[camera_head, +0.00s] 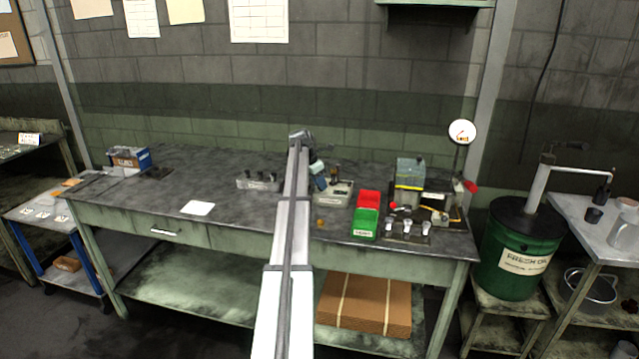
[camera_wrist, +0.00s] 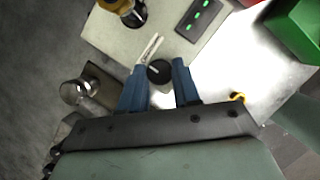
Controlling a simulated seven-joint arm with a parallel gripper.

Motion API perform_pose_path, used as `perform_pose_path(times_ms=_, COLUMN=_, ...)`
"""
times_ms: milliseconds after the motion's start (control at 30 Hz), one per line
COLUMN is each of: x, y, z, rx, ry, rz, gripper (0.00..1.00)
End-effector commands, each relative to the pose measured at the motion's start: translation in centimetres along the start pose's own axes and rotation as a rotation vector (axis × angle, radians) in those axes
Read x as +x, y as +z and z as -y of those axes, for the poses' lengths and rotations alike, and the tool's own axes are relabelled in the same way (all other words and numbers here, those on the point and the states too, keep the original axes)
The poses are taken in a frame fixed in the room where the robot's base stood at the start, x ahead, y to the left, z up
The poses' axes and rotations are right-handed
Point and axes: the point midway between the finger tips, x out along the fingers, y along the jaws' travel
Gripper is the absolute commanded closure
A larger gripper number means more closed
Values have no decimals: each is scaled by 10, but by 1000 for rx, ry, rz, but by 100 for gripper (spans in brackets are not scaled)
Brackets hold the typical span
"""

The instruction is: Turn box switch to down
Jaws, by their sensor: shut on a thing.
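In the wrist view, my gripper (camera_wrist: 160,65) has its two blue fingers on either side of a round black knob with a pale mark, the box switch (camera_wrist: 159,74). The fingers are shut on it. A pale, thin lever-like piece (camera_wrist: 150,46) shows just beyond the knob. The switch is on the light grey box (camera_wrist: 110,38), whose face also has a dark panel with green lights (camera_wrist: 201,14). In the head view, my gripper (camera_head: 319,182) is at the left side of the grey box (camera_head: 332,199). The switch itself is hidden there.
A yellow-topped part (camera_wrist: 118,5) stands on the box close to the fingers. Red (camera_head: 369,199) and green (camera_head: 364,223) bins stand right of the box. The bench's left-middle is mostly clear.

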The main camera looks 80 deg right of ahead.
Motion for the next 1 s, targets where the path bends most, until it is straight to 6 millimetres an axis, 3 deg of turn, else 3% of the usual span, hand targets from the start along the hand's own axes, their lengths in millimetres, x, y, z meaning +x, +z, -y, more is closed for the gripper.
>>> perform_pose_path(times_ms=167, x=0, y=0, z=0, rx=0, ry=0, rz=0, gripper=99)
perform_pose_path(times_ms=567, x=0, y=1, z=-2, rx=85, ry=-36, rz=1, gripper=99)
perform_pose_path(times_ms=1000, x=0, y=2, z=-6, rx=412, ry=-171, rz=0, gripper=99)
